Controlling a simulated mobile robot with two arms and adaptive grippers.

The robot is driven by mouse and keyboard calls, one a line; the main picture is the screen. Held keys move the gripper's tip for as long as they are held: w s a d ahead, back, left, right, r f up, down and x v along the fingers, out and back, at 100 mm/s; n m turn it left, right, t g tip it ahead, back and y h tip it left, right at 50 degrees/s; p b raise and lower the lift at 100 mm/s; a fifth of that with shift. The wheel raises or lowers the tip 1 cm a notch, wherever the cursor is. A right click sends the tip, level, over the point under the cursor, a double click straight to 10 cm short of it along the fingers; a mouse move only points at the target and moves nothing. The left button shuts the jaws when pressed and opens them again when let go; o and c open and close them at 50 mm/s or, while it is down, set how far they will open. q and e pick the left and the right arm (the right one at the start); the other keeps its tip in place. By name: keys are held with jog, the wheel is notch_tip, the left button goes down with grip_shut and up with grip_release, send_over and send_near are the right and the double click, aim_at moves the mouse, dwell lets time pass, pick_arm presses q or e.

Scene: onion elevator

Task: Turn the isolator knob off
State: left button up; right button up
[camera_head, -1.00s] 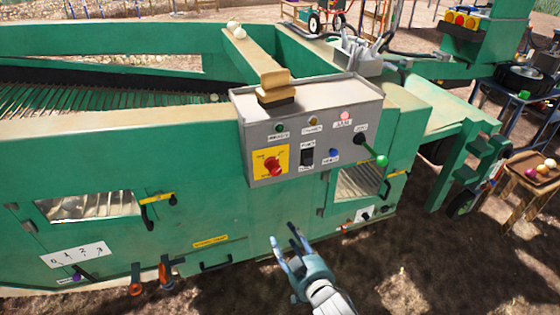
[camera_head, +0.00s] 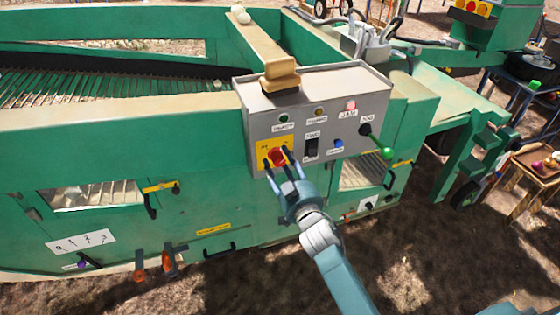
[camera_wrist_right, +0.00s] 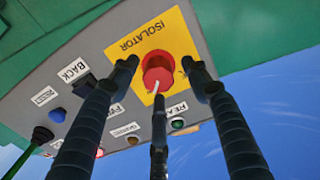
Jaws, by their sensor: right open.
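The isolator knob (camera_head: 277,157) is a red knob on a yellow plate (camera_head: 262,146) at the left of the grey control box (camera_head: 360,88). In the right wrist view the red knob (camera_wrist_right: 157,72) sits ahead of the fingertips, below the word ISOLATOR. A pale mark shows on its face. My right gripper (camera_head: 277,158) is open, with its fingers spread to either side of the knob in the head view. In the right wrist view its fingers (camera_wrist_right: 164,75) flank the knob; I cannot tell whether they touch it. My left gripper is in no view.
Beside the knob are a black switch (camera_head: 311,146), a blue button (camera_head: 338,143) and a lever with a green ball (camera_head: 387,153). A crate table (camera_head: 525,185) stands at right.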

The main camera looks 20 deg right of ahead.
jog(key=shift+w, duration=0.35)
jog(key=c, duration=1.1)
jog(key=shift+c, duration=0.2)
